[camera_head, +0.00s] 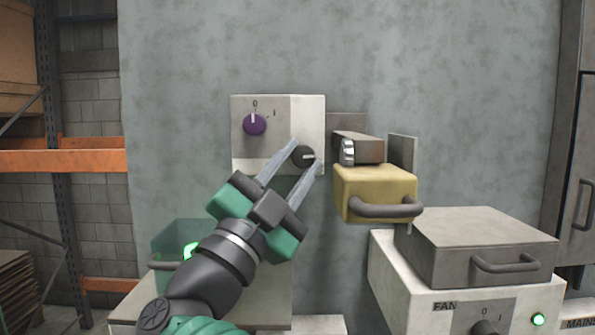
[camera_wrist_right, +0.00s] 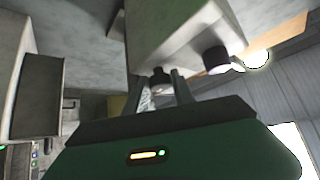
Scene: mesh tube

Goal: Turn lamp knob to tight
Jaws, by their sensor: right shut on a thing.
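A pale control box (camera_head: 308,118) is fixed to the wall. It carries a purple knob (camera_head: 255,125) with a white pointer line up at 0, beside marks 0 and I. A dark round knob (camera_head: 304,156) with a light pointer sits near the box's lower right; I read no lamp label. My right gripper (camera_head: 306,153) reaches up from below and is shut on this dark knob, one finger on each side. In the right wrist view the dark knob (camera_wrist_right: 160,75) shows between the fingers, under the box (camera_wrist_right: 180,35). My left gripper is not in view.
A yellow block with a handle (camera_head: 372,188) and a brown part with a metal piece (camera_head: 362,148) are close right of the gripper. A grey lidded fan box (camera_head: 480,245) stands lower right. A green-lit translucent box (camera_head: 180,243) is behind my arm.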

